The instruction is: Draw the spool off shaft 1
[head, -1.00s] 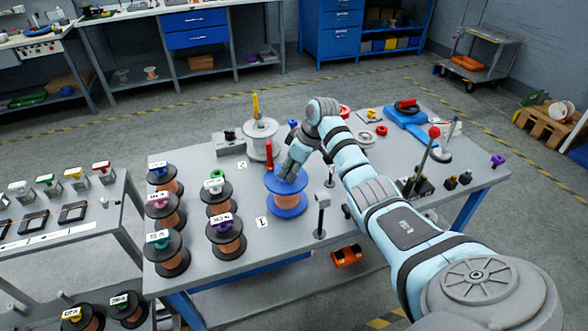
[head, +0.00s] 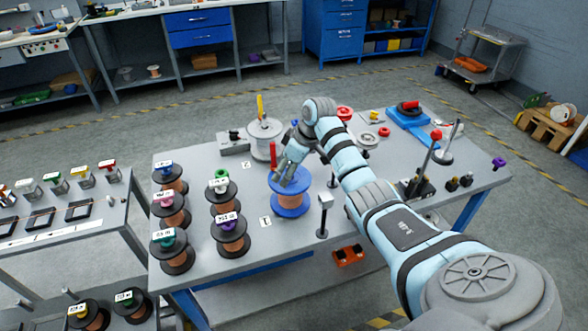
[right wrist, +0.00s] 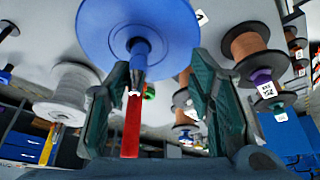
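A blue-flanged spool with a copper-coloured winding (head: 291,195) stands upright on the table, beside a small white label that looks like a 1. My right gripper (head: 286,178) is just above its top flange. In the right wrist view the blue flange (right wrist: 115,22) and its projecting blue hub (right wrist: 138,55) show. The two dark green fingers of my right gripper (right wrist: 160,100) are spread apart on either side of the hub line, with a gap on both sides and nothing between them held. The shaft is mostly hidden by the spool and hub. My left gripper is not in view.
Several copper spools (head: 229,235) stand at left.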

